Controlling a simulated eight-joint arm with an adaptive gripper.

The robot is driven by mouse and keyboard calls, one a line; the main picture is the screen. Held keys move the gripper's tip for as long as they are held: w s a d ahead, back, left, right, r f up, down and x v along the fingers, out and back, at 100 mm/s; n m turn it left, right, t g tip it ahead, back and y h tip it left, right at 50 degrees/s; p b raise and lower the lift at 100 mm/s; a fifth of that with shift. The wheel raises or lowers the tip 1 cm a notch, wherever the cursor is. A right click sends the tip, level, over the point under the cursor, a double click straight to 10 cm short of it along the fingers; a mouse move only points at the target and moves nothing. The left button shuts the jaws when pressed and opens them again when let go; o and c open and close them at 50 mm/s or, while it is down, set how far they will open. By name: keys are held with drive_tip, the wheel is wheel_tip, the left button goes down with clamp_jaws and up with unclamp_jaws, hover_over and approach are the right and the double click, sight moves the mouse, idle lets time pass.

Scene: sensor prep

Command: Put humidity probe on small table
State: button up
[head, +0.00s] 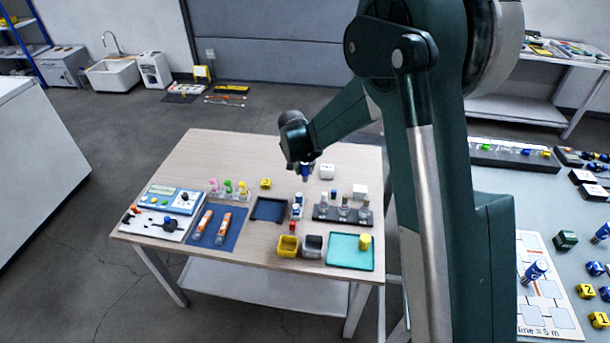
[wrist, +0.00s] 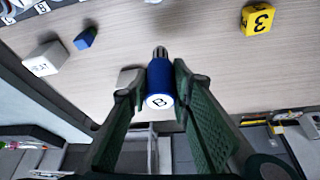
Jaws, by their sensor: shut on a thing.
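My gripper (head: 300,163) is over the back part of the small light-wood table (head: 225,150). In the wrist view, my gripper (wrist: 160,90) is shut on a blue cylinder with a grey ribbed tip and a white end marked B, which looks like the humidity probe (wrist: 160,78). The probe's blue body also shows below the gripper in the head view (head: 305,174). The tip points away from the wrist towards the wood top. I cannot tell whether it touches the surface.
Near the probe are a white box (head: 327,171) and a yellow numbered cube (head: 265,184). Further forward are a dark blue tray (head: 258,217), a rack of jars (head: 322,212), a teal tray (head: 340,262) and a yellow bin (head: 288,250). Bare wood lies at the back left.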

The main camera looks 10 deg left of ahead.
sight(305, 174)
drive_tip(key=shift+f, duration=0.1)
drive_tip(key=shift+f+b, duration=0.35)
drive_tip(key=shift+f, duration=1.4)
drive_tip(key=shift+f, duration=0.15)
drive_tip(key=o, duration=0.9)
drive_tip(key=shift+r, duration=0.2)
drive_tip(key=shift+p+v, duration=1)
drive_tip(key=shift+v, duration=5)
